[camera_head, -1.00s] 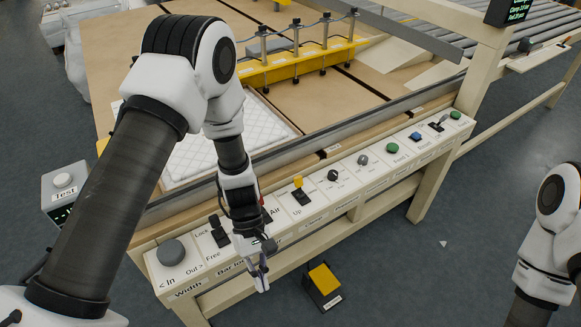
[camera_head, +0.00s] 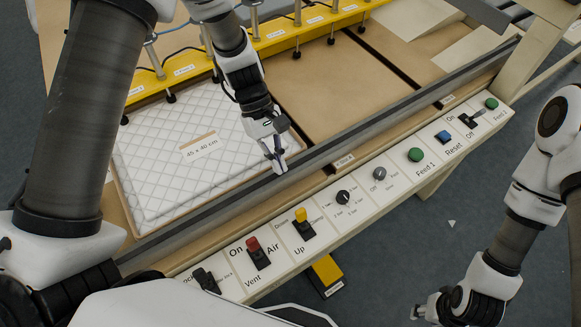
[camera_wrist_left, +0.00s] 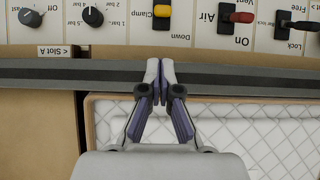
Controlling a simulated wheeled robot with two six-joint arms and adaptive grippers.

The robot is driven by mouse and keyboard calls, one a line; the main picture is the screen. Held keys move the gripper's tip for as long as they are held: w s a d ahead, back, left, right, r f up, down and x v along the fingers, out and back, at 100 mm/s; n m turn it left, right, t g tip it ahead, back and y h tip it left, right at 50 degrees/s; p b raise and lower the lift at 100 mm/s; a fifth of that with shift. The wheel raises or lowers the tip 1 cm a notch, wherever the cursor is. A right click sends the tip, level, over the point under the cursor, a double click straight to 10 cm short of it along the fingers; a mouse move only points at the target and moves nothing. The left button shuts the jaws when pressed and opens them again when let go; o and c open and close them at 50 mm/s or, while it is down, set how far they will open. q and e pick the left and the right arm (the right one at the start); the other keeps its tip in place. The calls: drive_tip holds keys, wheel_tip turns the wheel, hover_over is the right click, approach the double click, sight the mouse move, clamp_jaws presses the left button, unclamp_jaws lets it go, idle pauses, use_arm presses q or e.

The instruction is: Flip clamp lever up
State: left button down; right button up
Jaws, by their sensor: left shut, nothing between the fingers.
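The clamp lever has a yellow knob (camera_head: 301,215) on a black base, between the labels Down and Up on the control panel (camera_head: 345,222). It also shows at the top edge of the left wrist view (camera_wrist_left: 162,11). Which way it leans is hard to tell. My left gripper (camera_head: 279,167) is shut and empty, above the metal rail behind the panel, apart from the lever. Its closed fingertips show in the left wrist view (camera_wrist_left: 160,68). My right gripper (camera_head: 420,311) hangs low at the right, away from the panel; its fingers are too small to read.
The red Air lever (camera_head: 252,244) stands left of the clamp lever, and the dark pressure knob (camera_head: 344,197) right of it. The metal rail (camera_head: 370,135) runs behind the panel. A quilted pad (camera_head: 165,180) lies beyond, under a yellow clamp bar (camera_head: 280,35). A yellow pedal (camera_head: 327,270) is below.

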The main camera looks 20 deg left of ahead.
sight(302, 220)
use_arm(q)
drive_tip(key=shift+s+d+r, duration=0.2)
drive_tip(key=shift+s+r, duration=0.05)
drive_tip(key=shift+s, duration=0.2)
drive_tip(key=shift+s+d+r, duration=0.2)
drive_tip(key=shift+s, duration=0.2)
drive_tip(key=shift+s+f, duration=0.1)
drive_tip(key=f, duration=0.1)
drive_tip(key=d+f, duration=0.1)
drive_tip(key=f, duration=0.1)
drive_tip(key=shift+s+d+f+p, duration=0.1)
drive_tip(key=shift+s+f+p, duration=0.1)
drive_tip(key=shift+f+p, duration=0.15)
drive_tip(key=p+x, duration=0.1)
drive_tip(key=x, duration=0.4)
drive_tip(key=shift+s+d, duration=0.2)
drive_tip(key=shift+s, duration=0.05)
drive_tip(key=shift+f, duration=0.4)
use_arm(e)
drive_tip(key=shift+s+d+r, duration=0.1)
drive_tip(key=shift+s+r, duration=0.2)
drive_tip(key=shift+r, duration=0.2)
drive_tip(key=shift+s+d+r, duration=0.1)
drive_tip(key=shift+s+r, duration=0.15)
drive_tip(key=shift+r, duration=0.2)
use_arm(q)
drive_tip(key=shift+d, duration=0.1)
drive_tip(key=shift+r, duration=0.1)
